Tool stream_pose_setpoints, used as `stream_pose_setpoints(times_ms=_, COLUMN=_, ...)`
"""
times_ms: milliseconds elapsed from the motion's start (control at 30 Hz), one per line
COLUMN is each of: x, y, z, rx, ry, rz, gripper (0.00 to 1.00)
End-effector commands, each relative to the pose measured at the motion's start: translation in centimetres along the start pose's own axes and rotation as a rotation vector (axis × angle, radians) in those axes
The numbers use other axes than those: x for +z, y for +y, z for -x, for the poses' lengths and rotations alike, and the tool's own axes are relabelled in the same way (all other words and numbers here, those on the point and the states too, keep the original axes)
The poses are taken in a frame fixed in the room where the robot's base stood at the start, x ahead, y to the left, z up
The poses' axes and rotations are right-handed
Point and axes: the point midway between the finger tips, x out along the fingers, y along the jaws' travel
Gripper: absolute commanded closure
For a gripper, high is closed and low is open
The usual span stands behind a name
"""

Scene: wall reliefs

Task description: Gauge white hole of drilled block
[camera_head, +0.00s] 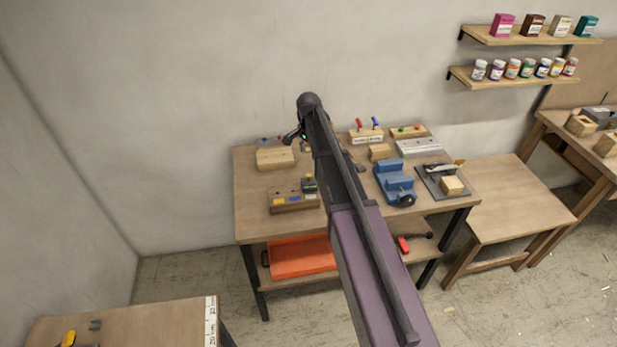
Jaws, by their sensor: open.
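My arm reaches up over the workbench (258,222). My gripper (293,136) is small and dark at its far end, above the back left of the bench; it is open, with nothing seen in it. A wooden block with yellow, blue and white patches (292,204) lies at the front left and may be the drilled block; its holes are too small to make out. A dark device with a green top (309,184) is at its right end. A light block with red and blue upright pins (366,136) stands at the back, right of my arm.
A plain wooden block (275,158) lies near my gripper. A blue vise (396,184) and a dark plate with a small block (432,190) are on the right. A grey slotted block (419,147) is behind them. My arm hides the bench's middle.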

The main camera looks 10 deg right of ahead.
Motion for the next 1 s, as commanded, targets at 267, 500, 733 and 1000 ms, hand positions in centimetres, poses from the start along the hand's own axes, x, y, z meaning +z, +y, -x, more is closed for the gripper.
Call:
stream_pose_setpoints(times_ms=267, x=0.0, y=0.0, z=-2.6, rx=0.000, ry=0.000, rz=0.000, gripper=0.35)
stream_pose_setpoints(times_ms=500, x=0.0, y=0.0, z=-4.4, rx=0.000, ry=0.000, rz=0.000, gripper=0.35)
stream_pose_setpoints(times_ms=733, x=0.0, y=0.0, z=-6.1, rx=0.000, ry=0.000, rz=0.000, gripper=0.35)
stream_pose_setpoints(times_ms=1000, x=0.0, y=0.0, z=-8.2, rx=0.000, ry=0.000, rz=0.000, gripper=0.35)
